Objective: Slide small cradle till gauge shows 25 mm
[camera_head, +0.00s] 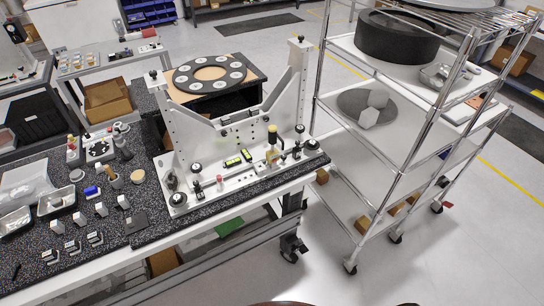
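A light-grey fixture (204,141) with a wide V-shaped cut-out stands on the dark speckled tabletop, near the table's right end. Its base rail (237,178) runs along the front and carries small parts. Round black knobs or dials show on it, one at the left (178,198) and one at the right (312,144). A brass-coloured part (272,154) stands upright on the right of the rail. Yellow-green marked pieces (233,161) sit near its middle. I cannot tell which part is the small cradle, and no gauge reading is legible. Neither gripper is in view.
A black ring plate (210,73) with white discs lies behind the fixture. A wire shelf rack (400,150) stands close at the right, holding a large black ring (397,37). Small tools and metal trays (56,200) crowd the table's left side. The front floor is mostly clear.

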